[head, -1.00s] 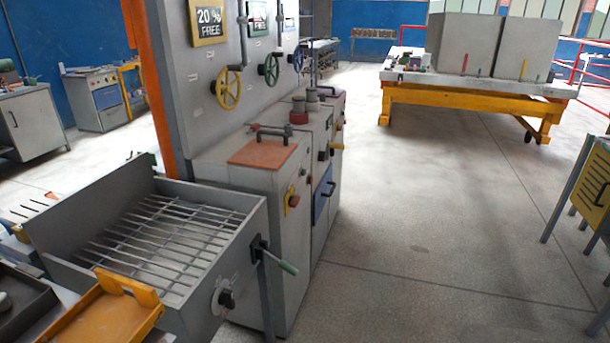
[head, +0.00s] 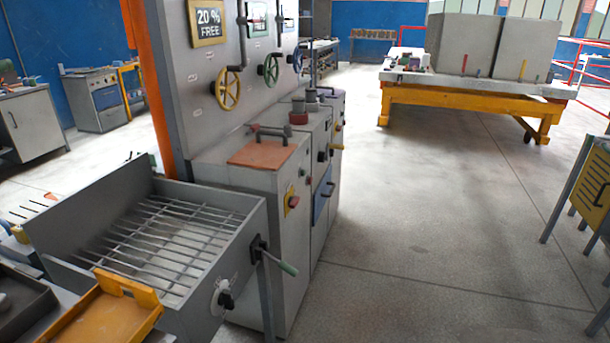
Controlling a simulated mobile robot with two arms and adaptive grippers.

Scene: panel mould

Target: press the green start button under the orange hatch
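The orange hatch (head: 262,154) lies flat and closed on top of the grey cabinet, with a dark bar handle (head: 270,134) on it. No green start button shows on the cabinet top; whatever is under the hatch is hidden. On the cabinet's front a red button on a yellow plate (head: 291,200) is visible. Neither of my grippers is in the head view.
A grey trough with metal bars (head: 262,215) stands in front, left of the cabinet, with a green-tipped lever (head: 288,268) sticking out. A yellow tray (head: 105,325) is at the bottom left. An orange post (head: 148,85) rises behind. The floor (head: 420,230) to the right is clear.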

